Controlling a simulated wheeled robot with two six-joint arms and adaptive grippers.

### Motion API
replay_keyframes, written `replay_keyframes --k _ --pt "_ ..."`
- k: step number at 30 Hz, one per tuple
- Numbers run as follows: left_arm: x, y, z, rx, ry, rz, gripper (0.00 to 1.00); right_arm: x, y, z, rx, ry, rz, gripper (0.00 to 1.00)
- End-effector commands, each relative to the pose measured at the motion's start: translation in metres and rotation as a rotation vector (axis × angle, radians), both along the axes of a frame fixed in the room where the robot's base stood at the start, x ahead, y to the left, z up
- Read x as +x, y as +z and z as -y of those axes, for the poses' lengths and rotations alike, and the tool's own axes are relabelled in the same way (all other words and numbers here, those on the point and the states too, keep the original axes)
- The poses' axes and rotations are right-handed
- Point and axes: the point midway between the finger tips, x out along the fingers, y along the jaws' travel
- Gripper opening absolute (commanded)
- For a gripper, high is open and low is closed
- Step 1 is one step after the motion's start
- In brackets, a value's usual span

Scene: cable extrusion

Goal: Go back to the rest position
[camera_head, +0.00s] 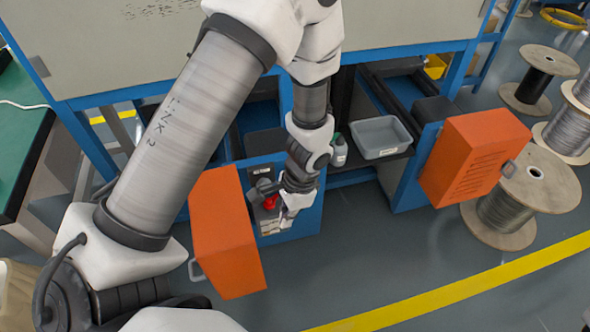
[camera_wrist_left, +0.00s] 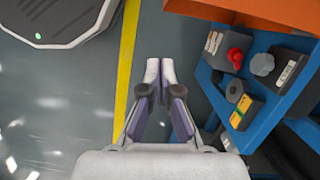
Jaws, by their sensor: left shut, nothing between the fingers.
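My left gripper (camera_head: 284,222) hangs in front of the blue machine's open cabinet, fingers pointing down. In the left wrist view, my left gripper (camera_wrist_left: 160,70) has its fingertips together with nothing between them, over the grey floor. To its right in that view is the blue control panel (camera_wrist_left: 207,77) with a red knob (camera_wrist_left: 235,55) and a grey knob (camera_wrist_left: 262,64). The fingers look apart from the panel. My right gripper is not in view.
Two orange doors stand open, one at the left (camera_head: 225,235) and one at the right (camera_head: 467,160). A grey bin (camera_head: 381,137) and a bottle (camera_head: 339,150) sit between them. Cable spools (camera_head: 508,208) stand at the right. The floor in front is clear, with a yellow line (camera_head: 460,285).

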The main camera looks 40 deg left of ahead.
Motion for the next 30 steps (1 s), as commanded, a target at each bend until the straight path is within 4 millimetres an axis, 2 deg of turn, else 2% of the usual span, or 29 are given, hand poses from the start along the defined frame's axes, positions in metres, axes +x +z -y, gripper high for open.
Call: replay_keyframes --k 1,6,16,19,20,22,25,27,30 --pt "0.003 0.018 0.002 0.002 0.000 0.003 0.00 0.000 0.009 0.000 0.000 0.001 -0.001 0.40" --pt "0.008 0.042 0.006 0.001 0.000 0.000 0.00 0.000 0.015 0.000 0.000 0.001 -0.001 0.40" --pt "0.008 0.046 0.007 0.000 0.001 -0.006 0.00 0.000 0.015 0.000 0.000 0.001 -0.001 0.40" --pt "-0.005 0.042 0.007 -0.002 0.003 -0.053 0.00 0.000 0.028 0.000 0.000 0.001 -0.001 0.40" --pt "-0.013 0.040 0.007 -0.004 0.006 -0.080 0.00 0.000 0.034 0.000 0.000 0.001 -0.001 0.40" --pt "-0.043 0.033 0.006 -0.011 0.016 -0.174 0.00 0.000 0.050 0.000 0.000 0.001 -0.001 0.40" --pt "-0.104 0.023 0.008 -0.034 0.063 -0.300 0.00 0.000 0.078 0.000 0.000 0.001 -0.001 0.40" --pt "-0.144 0.012 0.013 -0.049 0.137 -0.317 0.00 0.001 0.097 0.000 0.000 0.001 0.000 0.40" --pt "-0.179 -0.002 0.017 -0.051 0.266 -0.247 0.00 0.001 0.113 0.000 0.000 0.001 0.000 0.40"
